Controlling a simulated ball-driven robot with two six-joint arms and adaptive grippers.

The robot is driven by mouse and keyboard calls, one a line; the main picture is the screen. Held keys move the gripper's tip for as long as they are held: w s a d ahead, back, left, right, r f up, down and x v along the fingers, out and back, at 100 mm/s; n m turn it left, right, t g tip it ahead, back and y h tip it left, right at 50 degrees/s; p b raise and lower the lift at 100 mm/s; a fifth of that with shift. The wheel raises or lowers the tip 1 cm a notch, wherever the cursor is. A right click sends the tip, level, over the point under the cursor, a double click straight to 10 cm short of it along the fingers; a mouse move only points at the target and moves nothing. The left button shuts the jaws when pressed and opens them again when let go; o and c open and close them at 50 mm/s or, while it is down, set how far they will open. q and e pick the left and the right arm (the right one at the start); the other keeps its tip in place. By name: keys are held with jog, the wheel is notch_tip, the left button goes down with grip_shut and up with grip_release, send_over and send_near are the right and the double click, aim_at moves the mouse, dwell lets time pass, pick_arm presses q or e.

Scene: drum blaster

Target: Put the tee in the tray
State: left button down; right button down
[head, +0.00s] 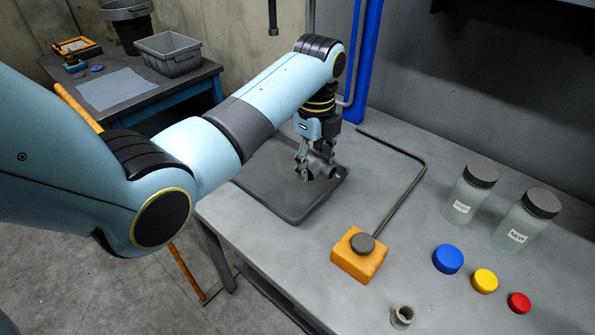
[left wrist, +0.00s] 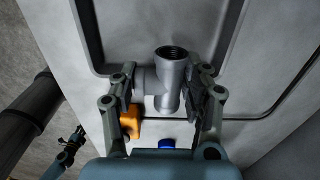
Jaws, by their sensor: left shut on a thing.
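The tee is a grey pipe fitting with a threaded opening. It shows in the head view (head: 321,167) and in the left wrist view (left wrist: 172,68). My left gripper (head: 315,168) is shut on it, with one finger on each side in the left wrist view (left wrist: 164,88). The tray (head: 275,190) is dark grey, shallow and rimmed, and lies on the workbench. The tee is low over the tray's right part; I cannot tell whether it touches the floor of the tray. A small jointed part at the lower left of the left wrist view seems to be my right gripper (left wrist: 74,140).
A bent dark rod (head: 408,189) lies right of the tray. An orange block with a grey knob (head: 358,258) stands nearby. Two jars, blue, yellow and red caps and a small grey fitting (head: 402,316) are further right. The bench between them is clear.

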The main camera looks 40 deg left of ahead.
aim_at(298, 184)
pick_arm(q)
jog(key=a, duration=0.1)
jog(key=a+f, duration=0.2)
jog(key=shift+w, duration=0.25)
jog(key=shift+a+f, duration=0.15)
jog(key=shift+a, duration=0.2)
jog(key=shift+f, duration=0.25)
notch_tip(298, 184, down, 4)
jog(key=shift+r, duration=0.2)
pick_arm(e)
jog(key=shift+w+a+f, duration=0.15)
jog(key=shift+w+f, duration=0.05)
jog(key=shift+w, duration=0.5)
pick_arm(q)
jog(key=c, duration=0.6)
grip_release()
jog(key=shift+f, duration=0.1)
jog(key=shift+s, duration=0.1)
pick_arm(e)
jog(key=shift+s, duration=0.1)
